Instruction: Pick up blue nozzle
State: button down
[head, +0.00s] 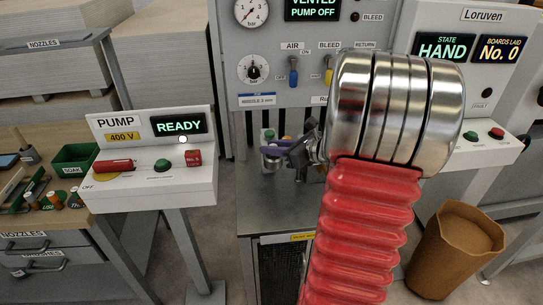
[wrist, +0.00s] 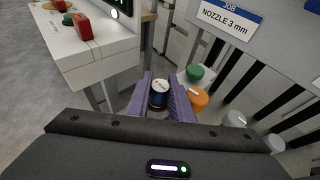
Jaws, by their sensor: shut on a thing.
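My gripper (wrist: 160,98) shows its two purple fingers in the wrist view, shut on the blue nozzle (wrist: 158,99). The nozzle is a small dark-blue cylinder with a pale top and stands between the fingers. In the head view my gripper (head: 274,153) is at the back of the grey bench, partly behind my own arm, and the blue nozzle cannot be made out clearly there. I cannot tell whether the nozzle is clear of its seat.
A green-topped nozzle (wrist: 196,73) and an orange one (wrist: 194,99) stand close to the right finger. Grey-white round pieces (wrist: 235,119) are farther right. The white PUMP console (head: 150,160) stands left of the grey bench (head: 262,213). A brown bin (head: 455,255) stands right.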

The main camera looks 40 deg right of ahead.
jog(key=shift+r, duration=0.1)
notch_tip(320, 180, up, 10)
jog(key=shift+f, duration=0.1)
dwell(0.6)
dwell(0.5)
